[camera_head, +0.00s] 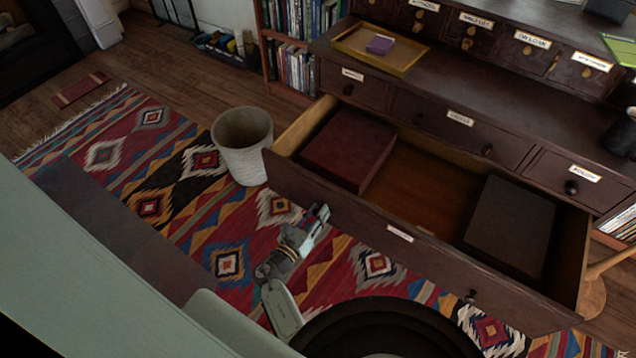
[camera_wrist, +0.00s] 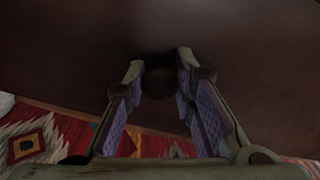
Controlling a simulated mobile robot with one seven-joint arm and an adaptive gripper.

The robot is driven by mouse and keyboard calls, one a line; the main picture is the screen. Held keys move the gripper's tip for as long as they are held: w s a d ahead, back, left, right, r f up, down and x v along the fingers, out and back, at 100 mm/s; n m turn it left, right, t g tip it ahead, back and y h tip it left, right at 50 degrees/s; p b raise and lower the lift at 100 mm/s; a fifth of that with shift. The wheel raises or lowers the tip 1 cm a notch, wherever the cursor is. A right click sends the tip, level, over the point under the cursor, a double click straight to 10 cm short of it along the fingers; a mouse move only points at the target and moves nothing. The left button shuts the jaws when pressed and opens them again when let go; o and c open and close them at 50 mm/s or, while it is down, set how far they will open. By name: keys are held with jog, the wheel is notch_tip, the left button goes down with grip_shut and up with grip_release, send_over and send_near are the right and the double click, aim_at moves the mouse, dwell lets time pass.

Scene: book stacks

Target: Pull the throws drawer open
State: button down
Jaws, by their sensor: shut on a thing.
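A wide, dark wood drawer (camera_head: 445,265) stands pulled out of the bureau in the head view. Its small front label (camera_head: 400,233) is too small to read, so I cannot confirm it is the throws drawer. Inside lie a dark red box-like block (camera_head: 348,148) at left and a dark grey one (camera_head: 510,225) at right. My gripper (camera_head: 320,212) is at the left part of the drawer front. In the wrist view my gripper (camera_wrist: 160,75) has its purple-padded fingers shut on a round dark knob (camera_wrist: 158,84). The right knob (camera_head: 470,296) is free.
A pale waste bin (camera_head: 242,145) stands by the drawer's left corner. A patterned rug (camera_head: 200,190) covers the floor in front. Smaller closed drawers (camera_head: 465,125) sit above the open one. A tray (camera_head: 380,50) with a purple box rests on the bureau top.

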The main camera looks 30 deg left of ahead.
aim_at(323, 187)
jog(key=c, duration=1.3)
grip_release()
jog(key=shift+r, duration=0.15)
notch_tip(323, 187, up, 10)
jog(key=shift+f, duration=0.1)
